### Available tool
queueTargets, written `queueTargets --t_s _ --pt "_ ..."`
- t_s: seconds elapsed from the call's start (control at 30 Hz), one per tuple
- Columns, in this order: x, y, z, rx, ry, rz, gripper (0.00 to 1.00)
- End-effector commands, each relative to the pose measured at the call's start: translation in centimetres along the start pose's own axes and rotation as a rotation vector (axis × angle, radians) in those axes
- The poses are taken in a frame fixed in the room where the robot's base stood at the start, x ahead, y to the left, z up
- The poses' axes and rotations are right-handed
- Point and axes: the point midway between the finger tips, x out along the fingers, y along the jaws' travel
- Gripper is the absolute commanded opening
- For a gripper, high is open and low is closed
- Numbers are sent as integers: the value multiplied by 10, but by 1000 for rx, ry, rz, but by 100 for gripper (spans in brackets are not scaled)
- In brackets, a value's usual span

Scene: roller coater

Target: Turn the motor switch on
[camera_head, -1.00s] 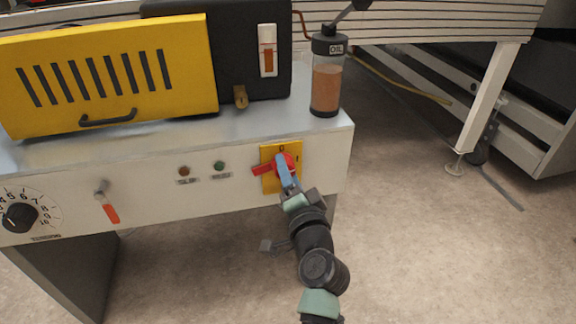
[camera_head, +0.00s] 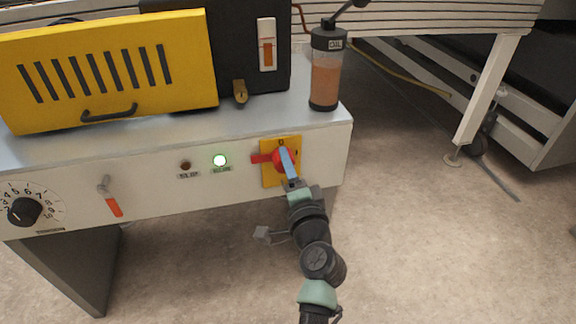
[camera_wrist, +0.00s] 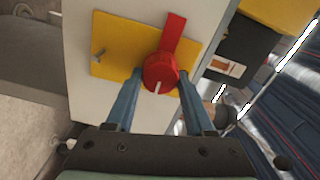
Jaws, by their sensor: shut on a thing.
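The motor switch is a red rotary knob with a handle (camera_head: 262,158) on a yellow plate (camera_head: 269,178), at the right of the machine's white front panel. In the wrist view the red knob (camera_wrist: 161,72) sits between the blue fingers of my gripper (camera_wrist: 156,88), with a white mark on its face. My gripper (camera_head: 288,163) reaches the switch from the front and is shut on the knob. The red handle points left in the head view.
A dial (camera_head: 25,211) and a red-tipped lever (camera_head: 110,197) are on the panel's left. A yellow slotted cover (camera_head: 110,75) and an oil bottle (camera_head: 326,70) stand on top.

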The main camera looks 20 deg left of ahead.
Motion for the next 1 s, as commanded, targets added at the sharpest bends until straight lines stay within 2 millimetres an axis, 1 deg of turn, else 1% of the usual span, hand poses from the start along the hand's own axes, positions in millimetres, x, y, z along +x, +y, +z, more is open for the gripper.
queueTargets --t_s 0.07,0.1,0.23,0.27,0.53,0.67,0.77,1.0 --pt "0 1 0 5 0 1 0" --pt "0 1 0 5 0 1 59" --pt "0 1 0 3 0 1 82" --pt "0 1 0 3 0 1 84" --pt "-1 0 0 1 0 0 84" --pt "-8 0 -1 2 1 1 84" --pt "-21 -1 0 3 0 2 84" --pt "-71 0 -1 4 2 4 84"
